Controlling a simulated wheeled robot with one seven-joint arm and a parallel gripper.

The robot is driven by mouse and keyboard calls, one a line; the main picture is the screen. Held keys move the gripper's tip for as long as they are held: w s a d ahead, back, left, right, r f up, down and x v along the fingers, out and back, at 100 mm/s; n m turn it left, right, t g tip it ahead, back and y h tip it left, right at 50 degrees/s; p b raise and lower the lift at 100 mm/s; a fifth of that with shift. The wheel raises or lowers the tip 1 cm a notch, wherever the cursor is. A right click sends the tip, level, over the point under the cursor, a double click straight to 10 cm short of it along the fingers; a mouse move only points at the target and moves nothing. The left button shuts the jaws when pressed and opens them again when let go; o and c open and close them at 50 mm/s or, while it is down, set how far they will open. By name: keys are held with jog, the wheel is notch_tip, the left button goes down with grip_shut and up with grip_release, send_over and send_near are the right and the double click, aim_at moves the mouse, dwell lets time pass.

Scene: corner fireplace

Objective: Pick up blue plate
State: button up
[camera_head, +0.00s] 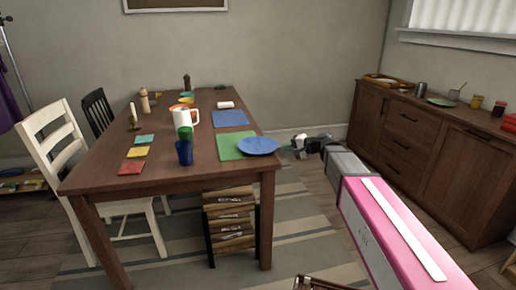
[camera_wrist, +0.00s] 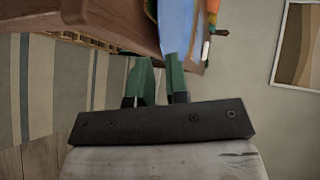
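The blue plate (camera_head: 258,145) lies at the right edge of the wooden table, partly over a green placemat (camera_head: 229,147). My gripper (camera_head: 284,148) is just off the table edge, right of the plate and close to its rim. In the wrist view, the two green fingers of my gripper (camera_wrist: 156,70) stand apart with a gap between them. The blue plate (camera_wrist: 178,25) shows there steeply tilted, its near end by the right finger's tip. I cannot tell whether the finger touches it.
A sideboard (camera_head: 430,150) stands at the right. Floor between table and sideboard is open.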

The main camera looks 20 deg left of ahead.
aim_at(274, 149)
jog(key=x, duration=0.6)
jog(key=shift+w+a, duration=0.1)
jog(key=shift+a, duration=0.2)
grip_shut()
